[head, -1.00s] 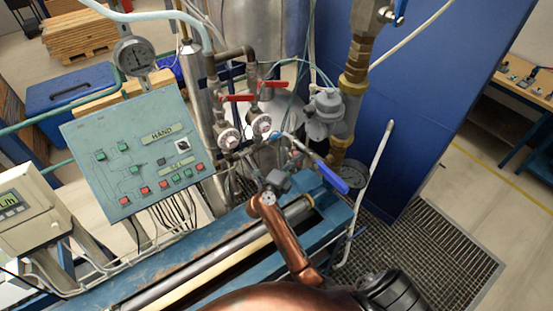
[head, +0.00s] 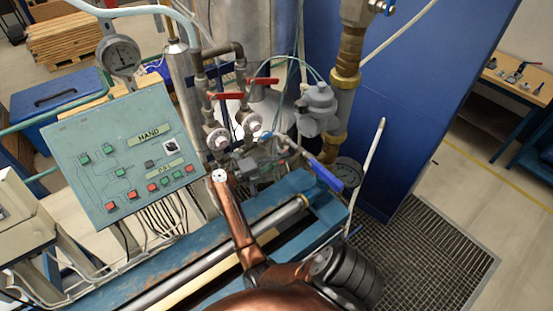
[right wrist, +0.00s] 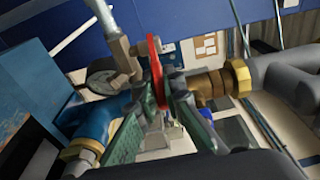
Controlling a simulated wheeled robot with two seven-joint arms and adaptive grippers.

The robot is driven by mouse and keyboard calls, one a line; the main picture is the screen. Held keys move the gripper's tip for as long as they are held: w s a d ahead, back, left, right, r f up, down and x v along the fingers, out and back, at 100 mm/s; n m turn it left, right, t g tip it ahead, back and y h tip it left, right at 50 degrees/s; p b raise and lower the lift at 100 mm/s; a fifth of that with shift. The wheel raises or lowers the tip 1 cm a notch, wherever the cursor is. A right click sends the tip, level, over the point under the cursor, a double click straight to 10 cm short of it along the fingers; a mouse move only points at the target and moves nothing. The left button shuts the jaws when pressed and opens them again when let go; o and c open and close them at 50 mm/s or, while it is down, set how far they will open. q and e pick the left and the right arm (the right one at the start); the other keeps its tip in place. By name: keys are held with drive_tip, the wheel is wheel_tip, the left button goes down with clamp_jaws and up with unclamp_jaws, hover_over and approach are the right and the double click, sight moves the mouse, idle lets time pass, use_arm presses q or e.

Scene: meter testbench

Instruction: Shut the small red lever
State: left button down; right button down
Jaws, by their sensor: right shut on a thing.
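The small red lever (right wrist: 157,72) stands upright in the right wrist view, between the green-padded fingers of my right gripper (right wrist: 163,108). The fingers are shut on its lower part, and its upper part sticks up above them. In the head view my right gripper (head: 262,162) is by the pipework, just left of the blue-handled valve (head: 326,176). There my gripper and arm hide the small lever. My left gripper is not in view.
Two larger red levers (head: 262,82) sit on the pipes above my gripper. The green control panel (head: 122,160) stands to the left, and a grey regulator (head: 318,108) is close on the right. A blue bench frame (head: 190,255) runs below my arm.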

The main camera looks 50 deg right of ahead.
drive_tip(key=shift+f, duration=0.15)
drive_tip(key=c, duration=2.3)
unclamp_jaws()
drive_tip(key=v, duration=0.7)
drive_tip(key=shift+a, duration=0.25)
drive_tip(key=shift+c, duration=0.8)
